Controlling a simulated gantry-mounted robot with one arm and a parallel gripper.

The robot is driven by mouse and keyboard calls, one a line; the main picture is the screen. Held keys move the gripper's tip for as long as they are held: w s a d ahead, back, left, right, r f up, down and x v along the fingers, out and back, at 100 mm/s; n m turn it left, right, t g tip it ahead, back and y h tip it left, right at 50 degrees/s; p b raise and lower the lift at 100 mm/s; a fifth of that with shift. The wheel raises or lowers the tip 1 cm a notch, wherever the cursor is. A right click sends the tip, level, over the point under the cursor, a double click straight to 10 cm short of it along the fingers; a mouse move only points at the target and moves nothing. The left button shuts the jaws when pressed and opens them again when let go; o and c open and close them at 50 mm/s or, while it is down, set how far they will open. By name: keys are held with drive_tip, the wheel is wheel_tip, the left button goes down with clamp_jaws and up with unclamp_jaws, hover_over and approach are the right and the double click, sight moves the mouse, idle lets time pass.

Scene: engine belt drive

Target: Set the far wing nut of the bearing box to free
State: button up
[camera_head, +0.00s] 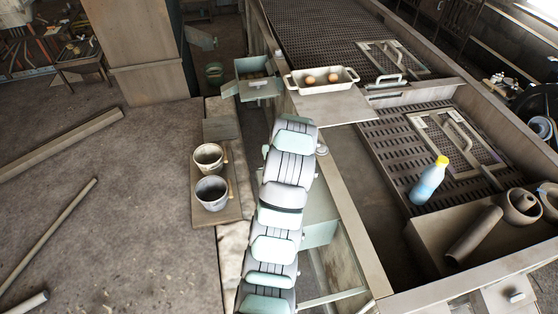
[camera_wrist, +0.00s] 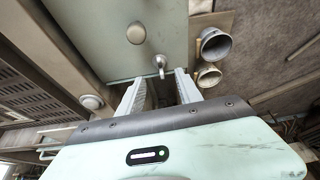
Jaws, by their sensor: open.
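My gripper (camera_wrist: 160,82) is open in the wrist view, with its two pale fingers apart and nothing seen between them. A pale green surface (camera_wrist: 100,45), apparently the bearing box, lies just beyond the fingertips. A small metal piece (camera_wrist: 159,64), likely a wing nut, stands at its edge, in line with the gap between the fingers. I cannot tell its setting. A rounded metal knob (camera_wrist: 136,33) sits farther up on the same surface. In the head view my arm covers the gripper and nuts; part of a pale green box (camera_head: 318,215) shows beside it.
Two pots (camera_head: 208,156) (camera_head: 211,191) stand on a board left of my arm. A tray with brown eggs (camera_head: 322,78) stands beyond it. A round knob (camera_wrist: 92,102) is left of my fingers in the wrist view.

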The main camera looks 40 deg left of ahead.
drive_tip(key=shift+p+v, duration=1.35)
drive_tip(key=shift+v, duration=0.05)
